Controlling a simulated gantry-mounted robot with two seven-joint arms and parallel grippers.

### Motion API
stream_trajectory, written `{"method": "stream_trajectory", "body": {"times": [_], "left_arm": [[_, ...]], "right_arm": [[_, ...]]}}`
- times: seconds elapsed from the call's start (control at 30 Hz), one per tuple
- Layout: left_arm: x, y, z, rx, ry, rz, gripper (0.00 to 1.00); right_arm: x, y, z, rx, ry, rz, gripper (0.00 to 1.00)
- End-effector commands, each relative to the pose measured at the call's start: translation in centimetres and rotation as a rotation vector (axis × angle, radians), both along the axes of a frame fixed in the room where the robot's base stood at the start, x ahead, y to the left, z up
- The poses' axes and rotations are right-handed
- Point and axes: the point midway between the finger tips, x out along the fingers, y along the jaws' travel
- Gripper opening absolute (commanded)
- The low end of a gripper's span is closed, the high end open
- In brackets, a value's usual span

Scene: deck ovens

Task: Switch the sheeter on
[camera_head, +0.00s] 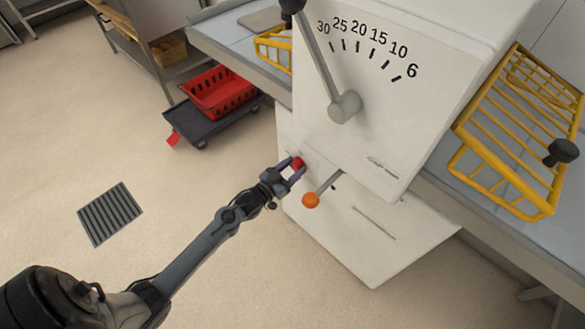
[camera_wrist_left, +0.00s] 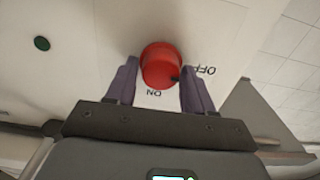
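The sheeter (camera_head: 350,215) is a white machine with a large dial numbered 30 to 6. Its red rotary knob (camera_head: 298,163) sits on the front panel, and it also shows in the left wrist view (camera_wrist_left: 160,62). The labels ON and OFF read upside down beside the knob there, and a small dark mark shows on its lower right rim. My left gripper (camera_head: 294,171) is at the knob with its purple fingers open on either side of it. In the left wrist view slim gaps appear between the fingers and the knob. My right gripper is not in view.
Yellow wire guards (camera_head: 510,130) flank the machine. A red crate (camera_head: 220,92) sits on a dark dolly. The floor at left is open.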

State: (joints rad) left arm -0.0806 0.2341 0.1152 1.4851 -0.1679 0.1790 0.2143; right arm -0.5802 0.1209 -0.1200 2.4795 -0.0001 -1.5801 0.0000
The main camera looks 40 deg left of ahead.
Motion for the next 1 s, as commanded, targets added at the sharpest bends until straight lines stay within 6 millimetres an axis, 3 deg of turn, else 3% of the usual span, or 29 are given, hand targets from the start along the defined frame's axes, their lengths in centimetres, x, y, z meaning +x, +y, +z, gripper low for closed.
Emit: {"method": "stream_trajectory", "body": {"times": [0.03,0.23,0.67,1.0], "left_arm": [[0.0,0.0,0.0,0.0,0.0,0.0,0.44],[0.0,0.0,0.0,0.0,0.0,0.0,0.14],[0.0,0.0,0.3,0.094,-0.007,-0.001,0.14],[0.0,-0.1,0.3,0.368,-0.025,-0.001,0.14]], "right_arm": [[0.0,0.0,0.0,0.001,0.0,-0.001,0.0],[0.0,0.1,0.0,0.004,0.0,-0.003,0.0],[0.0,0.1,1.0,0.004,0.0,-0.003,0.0],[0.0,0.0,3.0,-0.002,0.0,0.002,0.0]]}}
